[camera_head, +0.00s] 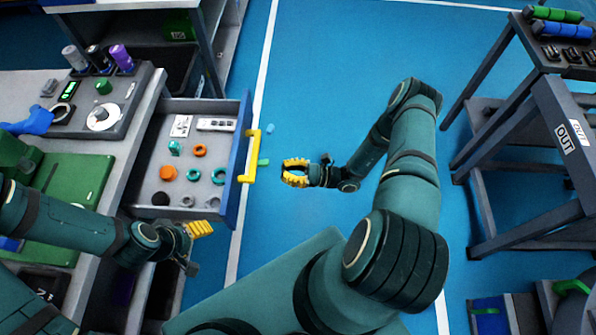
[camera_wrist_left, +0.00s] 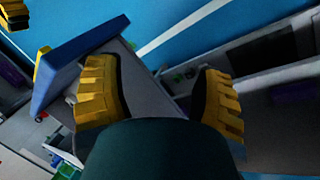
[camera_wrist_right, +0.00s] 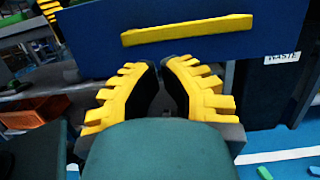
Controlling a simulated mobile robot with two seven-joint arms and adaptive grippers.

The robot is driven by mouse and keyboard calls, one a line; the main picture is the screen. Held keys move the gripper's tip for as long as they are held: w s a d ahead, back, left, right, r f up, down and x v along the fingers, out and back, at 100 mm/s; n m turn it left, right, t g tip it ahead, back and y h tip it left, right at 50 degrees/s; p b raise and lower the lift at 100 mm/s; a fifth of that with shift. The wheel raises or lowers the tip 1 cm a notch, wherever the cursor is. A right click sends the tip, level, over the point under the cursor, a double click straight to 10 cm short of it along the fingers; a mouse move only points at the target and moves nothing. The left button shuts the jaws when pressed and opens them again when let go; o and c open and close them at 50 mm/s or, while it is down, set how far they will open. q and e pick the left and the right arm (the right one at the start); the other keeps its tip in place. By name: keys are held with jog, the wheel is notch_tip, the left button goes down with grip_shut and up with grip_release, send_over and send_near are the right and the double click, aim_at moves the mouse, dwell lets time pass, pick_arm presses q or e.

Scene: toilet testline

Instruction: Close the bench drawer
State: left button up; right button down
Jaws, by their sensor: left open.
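The bench drawer stands pulled out of the grey bench, with a blue front (camera_head: 241,165) and a yellow bar handle (camera_head: 250,156). My right gripper (camera_head: 284,172) is in front of the handle, apart from it, with its fingertips together and nothing between them. In the right wrist view the handle (camera_wrist_right: 187,30) lies ahead of the fingertips. My left gripper (camera_head: 212,228) is open beside the drawer's near side. In the left wrist view the blue front (camera_wrist_left: 80,62) shows beyond one finger; I cannot tell whether they touch.
Small green pieces (camera_head: 263,162) show just beyond the handle. A dark rack (camera_head: 520,140) stands at right.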

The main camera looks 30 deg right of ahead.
pick_arm(q)
jog(key=shift+f, duration=0.25)
pick_arm(e)
jog(key=x, duration=0.7)
jog(key=shift+a, duration=0.25)
jog(key=shift+w, duration=0.1)
pick_arm(q)
jog(key=shift+w, duration=0.1)
pick_arm(e)
jog(key=shift+w+a, duration=0.1)
